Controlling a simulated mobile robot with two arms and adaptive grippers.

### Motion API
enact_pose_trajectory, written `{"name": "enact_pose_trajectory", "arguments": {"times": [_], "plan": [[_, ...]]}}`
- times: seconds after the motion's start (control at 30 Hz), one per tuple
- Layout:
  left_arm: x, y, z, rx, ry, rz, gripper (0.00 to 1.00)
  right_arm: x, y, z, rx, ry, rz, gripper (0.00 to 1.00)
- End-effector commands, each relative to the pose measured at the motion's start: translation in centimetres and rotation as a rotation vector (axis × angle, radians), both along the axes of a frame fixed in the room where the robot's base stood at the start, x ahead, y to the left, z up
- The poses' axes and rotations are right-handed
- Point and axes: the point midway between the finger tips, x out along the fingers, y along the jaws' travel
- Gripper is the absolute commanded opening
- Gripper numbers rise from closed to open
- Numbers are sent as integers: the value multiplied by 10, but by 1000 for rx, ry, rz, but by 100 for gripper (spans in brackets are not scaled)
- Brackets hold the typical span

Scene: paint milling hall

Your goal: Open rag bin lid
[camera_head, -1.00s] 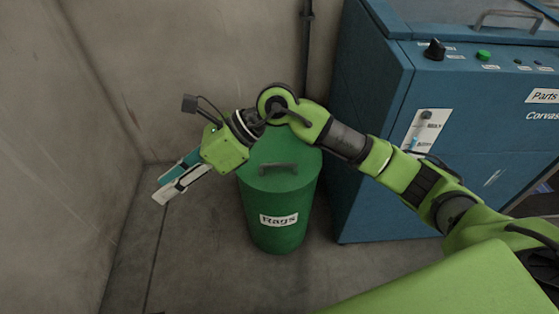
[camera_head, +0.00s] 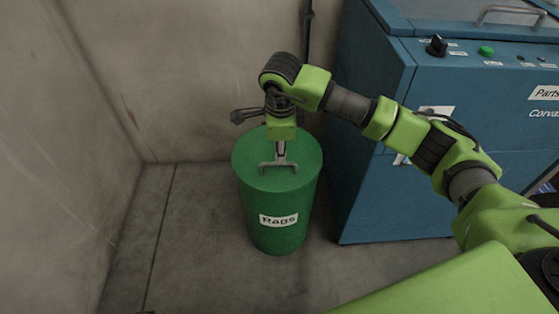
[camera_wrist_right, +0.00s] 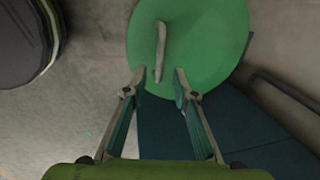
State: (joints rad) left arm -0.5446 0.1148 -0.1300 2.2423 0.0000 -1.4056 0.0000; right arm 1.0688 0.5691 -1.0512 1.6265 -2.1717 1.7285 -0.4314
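The green rag bin (camera_head: 272,235) stands on the floor with its flat lid (camera_head: 305,165) on top, lying closed. A grey bar handle (camera_head: 278,166) is fixed on the lid. My right gripper (camera_head: 281,157) points down just above the handle. In the right wrist view the lid (camera_wrist_right: 215,40) is ahead, and my right gripper (camera_wrist_right: 159,78) is open, its two fingertips apart. The near end of the handle (camera_wrist_right: 160,52) shows in line with the gap between them. Contact with the handle cannot be told. My left gripper is not in view.
A blue parts washer cabinet (camera_head: 375,190) stands close to the right of the bin. Bare walls (camera_head: 190,80) rise behind and to the left. A dark vertical pipe (camera_head: 306,45) runs down the back wall. The floor (camera_head: 190,250) left of the bin is clear.

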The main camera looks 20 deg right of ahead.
Motion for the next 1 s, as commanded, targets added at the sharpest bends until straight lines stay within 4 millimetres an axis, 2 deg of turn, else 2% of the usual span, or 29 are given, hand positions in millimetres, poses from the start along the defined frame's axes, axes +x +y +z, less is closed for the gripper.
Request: {"name": "enact_pose_trajectory", "arguments": {"times": [0.03,0.1,0.3,0.7,0.77,0.8,0.83,1.0], "plan": [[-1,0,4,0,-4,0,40,1,0,-13,1,4,-1,26],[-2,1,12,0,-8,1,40,4,-1,-25,1,3,0,26],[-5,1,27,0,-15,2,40,9,-1,-49,2,0,1,26],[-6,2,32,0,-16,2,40,10,-2,-55,3,0,2,26],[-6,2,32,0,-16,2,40,10,-2,-55,3,-1,2,13],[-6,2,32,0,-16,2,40,10,-2,-55,3,-1,2,3],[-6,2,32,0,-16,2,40,10,-2,-55,3,-1,2,0],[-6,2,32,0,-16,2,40,10,-2,-55,3,0,2,0]]}}
